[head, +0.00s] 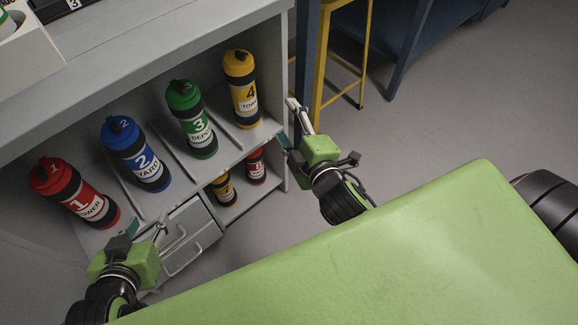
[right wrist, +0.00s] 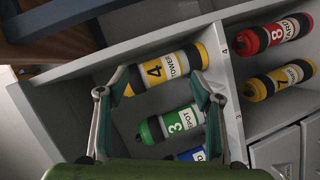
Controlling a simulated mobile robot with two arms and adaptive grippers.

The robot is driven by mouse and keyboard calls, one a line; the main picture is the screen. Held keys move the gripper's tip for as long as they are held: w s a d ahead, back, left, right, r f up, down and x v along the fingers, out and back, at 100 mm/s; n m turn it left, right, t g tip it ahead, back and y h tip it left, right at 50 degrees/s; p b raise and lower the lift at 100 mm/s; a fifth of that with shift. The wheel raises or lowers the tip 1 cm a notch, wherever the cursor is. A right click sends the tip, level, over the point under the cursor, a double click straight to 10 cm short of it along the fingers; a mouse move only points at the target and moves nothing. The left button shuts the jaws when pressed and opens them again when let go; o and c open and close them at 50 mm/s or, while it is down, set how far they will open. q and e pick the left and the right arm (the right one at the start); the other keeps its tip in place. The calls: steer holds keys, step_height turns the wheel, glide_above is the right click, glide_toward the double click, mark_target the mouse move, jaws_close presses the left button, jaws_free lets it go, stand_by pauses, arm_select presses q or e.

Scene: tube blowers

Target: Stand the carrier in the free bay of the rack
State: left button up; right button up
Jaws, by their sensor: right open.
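Several carriers stand in the upper bays of the grey rack (head: 220,178): red 1 (head: 73,190), blue 2 (head: 136,153), green 3 (head: 193,118) and yellow 4 (head: 242,88). No free bay is clearly visible in these views. My right gripper (head: 288,122) is open and empty, just right of the rack's front. In the right wrist view, yellow 4 (right wrist: 167,68) and green 3 (right wrist: 172,124) appear beyond and between its fingers (right wrist: 160,90), apparently untouched. My left gripper (head: 173,226) looks open and empty, in front of red 1 and blue 2.
Yellow 7 (head: 223,187) and red 8 (head: 256,166) stand on the lower shelf beside drawers (head: 185,235). A white holder (head: 30,48) is at top left. A yellow stool (head: 345,65) stands right of the rack. Open floor (head: 450,120) lies right.

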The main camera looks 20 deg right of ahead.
steer(key=s+a+f+m+g+y, duration=0.1)
steer(key=s+a+f+m+g, duration=0.1)
steer(key=s+m, duration=0.2)
steer(key=s+a+f+m+g+y, duration=0.1)
steer(key=s+f+m+g, duration=0.1)
steer(key=s+m, duration=0.3)
steer(key=shift+a+m+g, duration=0.35)
steer(key=shift+m+g, duration=0.35)
steer(key=shift+m, duration=0.5)
steer(key=shift+f, duration=0.1)
